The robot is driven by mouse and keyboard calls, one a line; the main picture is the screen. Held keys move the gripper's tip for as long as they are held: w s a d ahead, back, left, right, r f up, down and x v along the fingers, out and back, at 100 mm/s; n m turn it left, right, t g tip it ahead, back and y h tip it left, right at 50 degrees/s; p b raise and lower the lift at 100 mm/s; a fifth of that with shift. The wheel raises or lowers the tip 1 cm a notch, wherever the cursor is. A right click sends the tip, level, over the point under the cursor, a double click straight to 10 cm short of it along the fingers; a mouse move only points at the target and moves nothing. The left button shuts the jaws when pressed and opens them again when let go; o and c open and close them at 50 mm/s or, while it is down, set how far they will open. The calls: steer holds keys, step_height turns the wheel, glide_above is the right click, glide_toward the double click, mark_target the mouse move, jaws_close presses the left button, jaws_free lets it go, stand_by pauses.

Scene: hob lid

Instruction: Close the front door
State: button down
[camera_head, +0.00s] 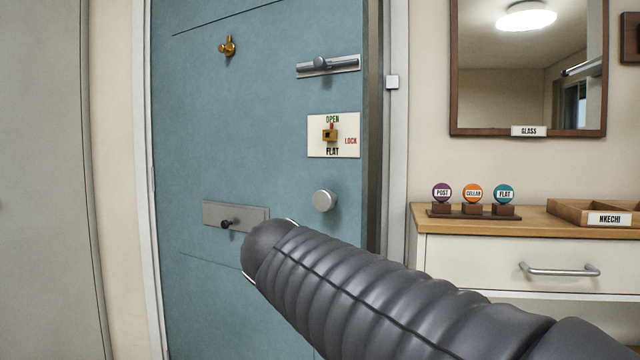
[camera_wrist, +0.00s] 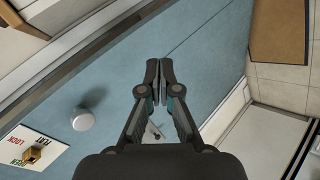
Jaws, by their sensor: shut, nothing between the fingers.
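The teal front door (camera_head: 255,130) fills the middle of the head view. A dark strip shows between its right edge and the white frame (camera_head: 398,140), so it looks slightly ajar. It carries a round silver knob (camera_head: 324,200), a silver bolt (camera_head: 325,65), a lock plate (camera_head: 347,147) marked OPEN, LOCK and FLAT, and a grey letter plate (camera_head: 222,213). In the wrist view, my gripper (camera_wrist: 159,68) is shut and empty in front of the door (camera_wrist: 200,70), with the knob (camera_wrist: 83,119) to its left. Contact cannot be told. My arm hides the gripper in the head view.
A wooden-topped cabinet (camera_head: 520,221) stands right of the door, bearing round tags and a tray (camera_head: 570,211) labelled NKECHI. A mirror (camera_head: 500,75) hangs above it. The wrist view shows a brown mat (camera_wrist: 278,45) on the tiled floor at upper right.

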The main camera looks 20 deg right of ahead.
steer(key=w+r+n+t+h, duration=0.2)
steer(key=w+r+h, duration=0.1)
steer(key=w+r, duration=0.5)
steer(key=t+h+b, duration=0.1)
steer(key=t+h, duration=0.1)
steer(key=h, duration=0.2)
glide_toward(329, 175)
steer(key=shift+n, duration=0.3)
steer(key=p+x, duration=0.2)
steer(key=x, duration=0.5)
steer(key=shift+w, duration=0.1)
